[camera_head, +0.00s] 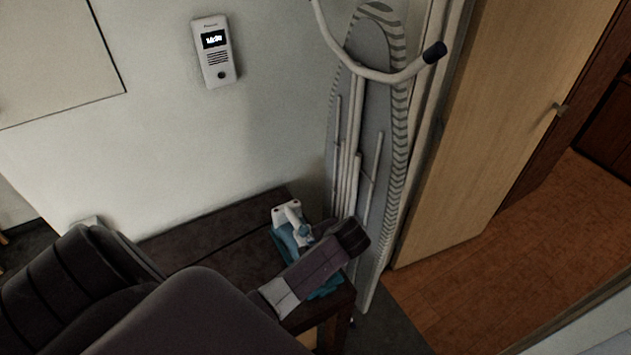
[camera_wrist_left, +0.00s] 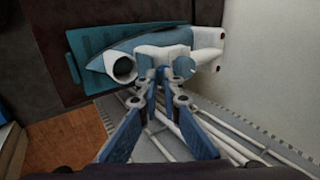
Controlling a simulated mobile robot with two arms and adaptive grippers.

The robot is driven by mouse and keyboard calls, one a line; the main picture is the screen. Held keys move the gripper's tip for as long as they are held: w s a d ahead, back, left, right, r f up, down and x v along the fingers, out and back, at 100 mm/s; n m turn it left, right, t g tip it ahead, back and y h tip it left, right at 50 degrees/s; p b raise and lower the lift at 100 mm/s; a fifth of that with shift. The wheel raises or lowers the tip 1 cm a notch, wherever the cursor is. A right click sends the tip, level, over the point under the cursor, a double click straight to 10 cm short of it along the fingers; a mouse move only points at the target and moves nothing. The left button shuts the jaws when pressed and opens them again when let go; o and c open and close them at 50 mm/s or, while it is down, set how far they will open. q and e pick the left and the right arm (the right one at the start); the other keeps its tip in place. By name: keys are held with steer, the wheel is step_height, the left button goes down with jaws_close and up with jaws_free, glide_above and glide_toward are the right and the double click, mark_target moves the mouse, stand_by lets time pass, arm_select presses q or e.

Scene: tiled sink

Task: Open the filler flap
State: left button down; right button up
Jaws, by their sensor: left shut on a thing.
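A white and blue steam iron (camera_head: 288,215) stands on a teal base near the right end of a dark bench. It also shows in the left wrist view (camera_wrist_left: 205,52), with a round dark opening at one end. My left gripper (camera_wrist_left: 163,76) has its fingertips close together against the white part of the iron, shut on a small part of it. The fingertips hide that part, and I cannot make out the filler flap for certain. In the head view my left wrist covers part of the iron and base. My right gripper is not seen.
The dark bench top (camera_head: 205,225) is bare to the left of the iron. An ironing board (camera_head: 370,130) leans upright close behind it against the wall. A white intercom (camera_head: 212,50) hangs on the wall. A wooden door (camera_head: 490,120) stands at the right, above open floor.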

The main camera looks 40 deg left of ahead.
arm_select(q)
steer(key=shift+w+a, duration=0.1)
steer(key=shift+a, duration=0.2)
steer(key=c, duration=2.3)
jaws_free()
steer(key=shift+o, duration=0.5)
steer(key=shift+a+f, duration=0.1)
steer(key=v, duration=1.2)
steer(key=shift+d, duration=0.2)
steer(key=shift+w, duration=0.15)
